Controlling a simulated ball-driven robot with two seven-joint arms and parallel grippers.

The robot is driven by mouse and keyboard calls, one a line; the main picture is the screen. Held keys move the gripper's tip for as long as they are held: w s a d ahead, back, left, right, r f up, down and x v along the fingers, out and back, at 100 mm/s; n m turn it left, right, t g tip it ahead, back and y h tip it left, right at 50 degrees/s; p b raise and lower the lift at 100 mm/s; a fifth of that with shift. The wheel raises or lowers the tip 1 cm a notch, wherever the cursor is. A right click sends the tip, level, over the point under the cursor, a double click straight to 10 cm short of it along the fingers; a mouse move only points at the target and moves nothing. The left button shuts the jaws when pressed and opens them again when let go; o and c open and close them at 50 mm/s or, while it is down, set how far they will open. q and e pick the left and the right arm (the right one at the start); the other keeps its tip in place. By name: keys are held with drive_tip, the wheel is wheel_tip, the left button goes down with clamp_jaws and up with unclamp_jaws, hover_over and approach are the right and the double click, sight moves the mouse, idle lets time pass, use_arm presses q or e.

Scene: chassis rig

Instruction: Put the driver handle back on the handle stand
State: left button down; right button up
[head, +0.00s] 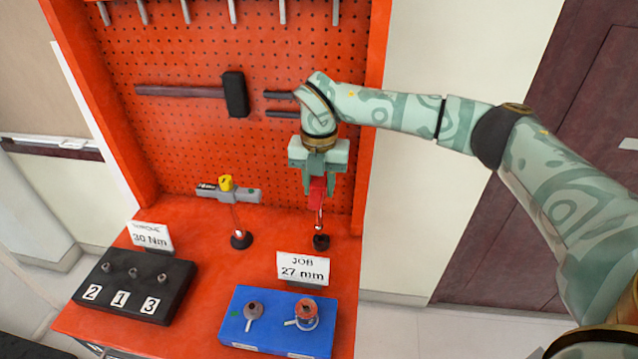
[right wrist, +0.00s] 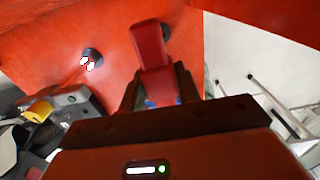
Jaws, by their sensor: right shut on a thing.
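The red driver handle (head: 318,194) is upright in the jaws of my right gripper (head: 322,184), with its thin metal shaft pointing down. My right gripper is shut on it. The small black handle stand (head: 321,242) is on the orange bench directly below the shaft. I cannot tell whether the shaft tip is in the stand or just above it. In the right wrist view the red handle (right wrist: 152,48) sticks out between the fingers and partly hides the black stand (right wrist: 166,32). My left gripper is not in view.
An orange pegboard (head: 200,140) rises behind.

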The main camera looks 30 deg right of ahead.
drive_tip(key=shift+d, duration=0.35)
drive_tip(key=shift+a+r, duration=0.1)
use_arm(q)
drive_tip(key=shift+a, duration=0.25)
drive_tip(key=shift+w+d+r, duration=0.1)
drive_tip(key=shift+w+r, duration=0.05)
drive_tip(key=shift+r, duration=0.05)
use_arm(e)
drive_tip(key=shift+p, duration=0.45)
drive_tip(key=shift+f, duration=0.4)
use_arm(q)
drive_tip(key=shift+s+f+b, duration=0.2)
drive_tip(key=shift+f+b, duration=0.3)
drive_tip(key=shift+b, duration=0.25)
use_arm(e)
drive_tip(key=shift+f, duration=2)
